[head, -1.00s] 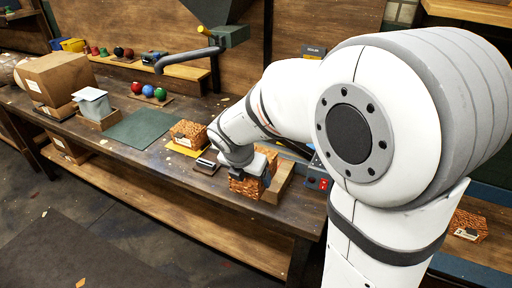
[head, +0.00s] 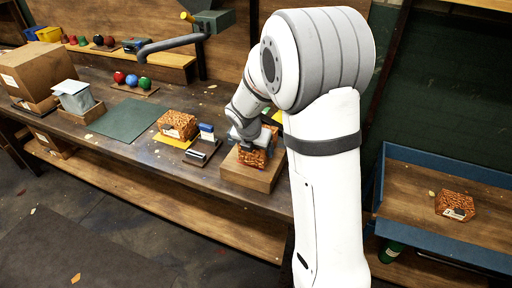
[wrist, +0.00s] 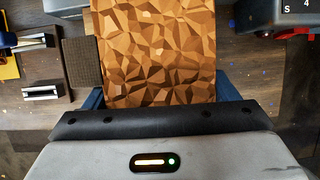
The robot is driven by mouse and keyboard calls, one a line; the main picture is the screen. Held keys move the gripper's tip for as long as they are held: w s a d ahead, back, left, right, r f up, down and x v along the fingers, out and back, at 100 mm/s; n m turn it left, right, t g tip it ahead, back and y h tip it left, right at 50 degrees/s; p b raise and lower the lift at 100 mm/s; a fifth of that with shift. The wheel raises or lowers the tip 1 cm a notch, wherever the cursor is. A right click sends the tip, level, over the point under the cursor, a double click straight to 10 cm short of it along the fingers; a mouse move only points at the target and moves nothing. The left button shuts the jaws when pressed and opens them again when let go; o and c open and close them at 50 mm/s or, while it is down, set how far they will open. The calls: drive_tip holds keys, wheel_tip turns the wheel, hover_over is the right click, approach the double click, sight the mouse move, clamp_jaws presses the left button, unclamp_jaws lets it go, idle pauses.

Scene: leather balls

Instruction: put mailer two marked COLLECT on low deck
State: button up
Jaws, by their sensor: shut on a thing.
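A brown, crackle-patterned mailer (head: 255,158) is in my gripper (head: 250,146), above or against a wooden block (head: 238,172) at the bench's right end. In the wrist view the mailer (wrist: 158,50) fills the top middle, between my gripper's blue fingers (wrist: 160,98). No label shows on its visible face there. A second patterned mailer (head: 178,125) with a pale label sits on a yellow mat on the bench. A third (head: 455,205), with a black-and-white label, lies on a blue-edged deck at right. The label words are too small to read. A lower wooden shelf (head: 150,205) runs under the bench.
A stamp-like device (head: 203,148) stands left of the wooden block. A green mat (head: 125,119), three balls on a small board (head: 135,89) and a large carton (head: 38,75) are further left. The blue-edged deck (head: 415,185) has bare room around its mailer.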

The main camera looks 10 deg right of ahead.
drive_tip(key=shift+w+d+f, duration=0.35)
drive_tip(key=shift+w+f, duration=0.15)
drive_tip(key=shift+f, duration=0.05)
drive_tip(key=shift+w+d+f, duration=0.35)
drive_tip(key=shift+w+f, duration=0.15)
drive_tip(key=shift+r, duration=0.1)
drive_tip(key=o, duration=0.6)
drive_tip(key=shift+f, duration=0.2)
drive_tip(key=o, duration=0.4)
